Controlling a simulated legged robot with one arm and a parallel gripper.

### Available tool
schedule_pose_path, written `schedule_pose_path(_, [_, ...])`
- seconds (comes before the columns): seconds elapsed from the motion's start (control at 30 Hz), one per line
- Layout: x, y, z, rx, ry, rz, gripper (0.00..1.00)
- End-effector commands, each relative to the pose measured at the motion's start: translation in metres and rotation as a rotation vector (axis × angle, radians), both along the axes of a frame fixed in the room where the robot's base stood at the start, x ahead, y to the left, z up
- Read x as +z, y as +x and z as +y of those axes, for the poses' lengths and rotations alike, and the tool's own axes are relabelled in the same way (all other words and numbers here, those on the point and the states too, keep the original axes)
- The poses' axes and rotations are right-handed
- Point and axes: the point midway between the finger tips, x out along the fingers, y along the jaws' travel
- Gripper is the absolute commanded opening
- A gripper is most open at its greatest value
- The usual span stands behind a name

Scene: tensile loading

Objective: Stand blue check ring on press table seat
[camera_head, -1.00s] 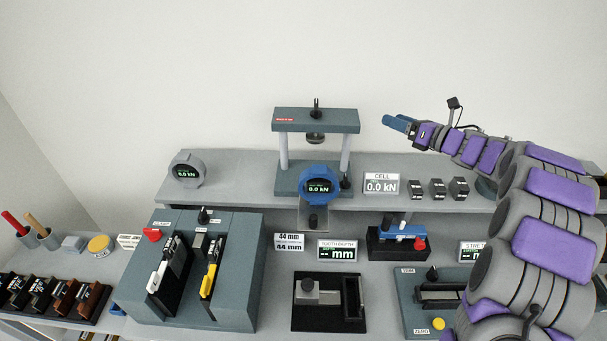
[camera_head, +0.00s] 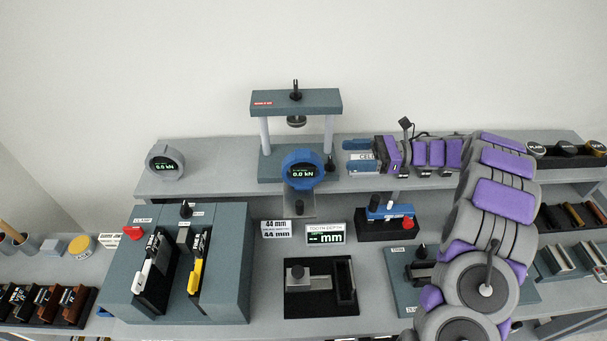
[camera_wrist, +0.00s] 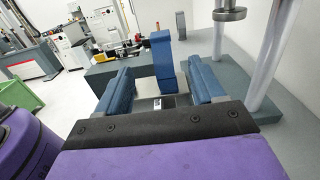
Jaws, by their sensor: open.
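The blue check ring (camera_head: 302,170) stands upright in front of the press (camera_head: 296,103), its display reading 0.0 kN. In the wrist view the ring (camera_wrist: 162,62) appears edge-on, ahead of and between my finger lines. My gripper (camera_head: 352,155) is open and empty, to the right of the ring and pointing left at it, with a gap between. Its two blue fingers also show in the wrist view (camera_wrist: 160,88). The press has two pale pillars, a teal base (camera_head: 268,166) and a hanging round platen (camera_head: 296,121). The seat is not clearly visible.
A grey ring gauge (camera_head: 165,161) stands at the shelf's left end. A press pillar (camera_wrist: 219,35) rises close to my right finger in the wrist view. A CELL sign (camera_head: 362,156) is partly hidden behind my gripper. The shelf between the grey gauge and press is clear.

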Motion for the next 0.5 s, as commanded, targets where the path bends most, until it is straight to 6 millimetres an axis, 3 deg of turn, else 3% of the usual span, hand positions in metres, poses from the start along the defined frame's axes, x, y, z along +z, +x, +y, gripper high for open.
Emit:
schedule_pose_path(0.3, [0.002,-0.001,0.064,0.004,-0.001,0.002,0.68])
schedule_pose_path(0.5, [0.002,0.000,0.078,-0.002,-0.001,0.002,0.68])
